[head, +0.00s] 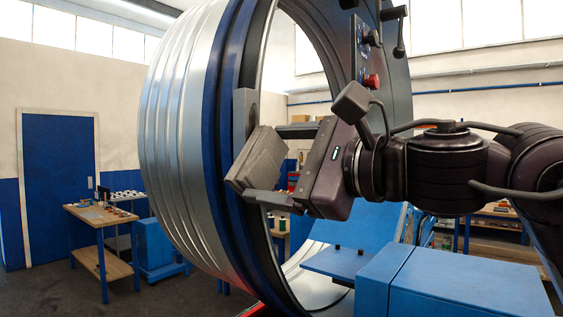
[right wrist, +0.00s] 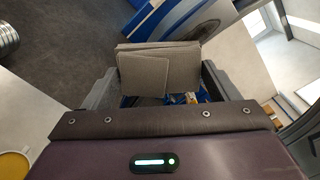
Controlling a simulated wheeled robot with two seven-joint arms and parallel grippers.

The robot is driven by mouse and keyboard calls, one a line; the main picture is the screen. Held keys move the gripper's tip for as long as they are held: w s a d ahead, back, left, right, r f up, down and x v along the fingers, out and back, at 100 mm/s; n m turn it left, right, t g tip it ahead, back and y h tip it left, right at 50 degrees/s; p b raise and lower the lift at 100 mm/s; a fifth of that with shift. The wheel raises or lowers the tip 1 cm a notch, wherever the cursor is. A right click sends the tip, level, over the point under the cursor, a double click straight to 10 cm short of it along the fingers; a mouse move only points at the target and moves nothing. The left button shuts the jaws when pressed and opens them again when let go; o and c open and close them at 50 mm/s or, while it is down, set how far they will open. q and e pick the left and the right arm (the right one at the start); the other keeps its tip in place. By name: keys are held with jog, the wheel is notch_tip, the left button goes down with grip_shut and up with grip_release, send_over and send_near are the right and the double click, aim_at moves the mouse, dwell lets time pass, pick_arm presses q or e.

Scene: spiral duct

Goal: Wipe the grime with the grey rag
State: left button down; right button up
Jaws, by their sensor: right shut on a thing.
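The grey rag (head: 257,158) is a folded, thick square pad. My right gripper (head: 262,160) is shut on it, reaching in from the right. The rag is by the blue rim (head: 217,150) of the big ribbed metal duct (head: 175,130); I cannot tell whether they touch. In the right wrist view the rag (right wrist: 158,72) sits between the two grey fingers of my right gripper (right wrist: 160,85), its layers spreading past their tips. I cannot make out any grime; the rag and arm hide part of the rim. My left gripper is not in view.
A dark machine panel with a red button (head: 372,81) and levers stands behind my right arm. A blue machine housing (head: 440,285) lies below it. A wooden workbench (head: 100,214) with small items stands at left, before a blue door (head: 59,160). Floor at lower left is clear.

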aim_at(268, 135)
jog(key=shift+s+d+r+p, duration=0.1)
jog(key=shift+r+p, duration=1.2)
jog(key=shift+r, duration=0.45)
jog(key=shift+r+p, duration=2.55)
jog(key=shift+r, duration=0.5)
jog(key=shift+f+b, duration=4.3)
jog(key=shift+f, duration=0.6)
jog(key=shift+s+d, duration=0.25)
jog(key=shift+d, duration=0.15)
jog(key=shift+b+v, duration=0.85)
jog(key=shift+v, duration=1.5)
jog(key=shift+d, duration=0.1)
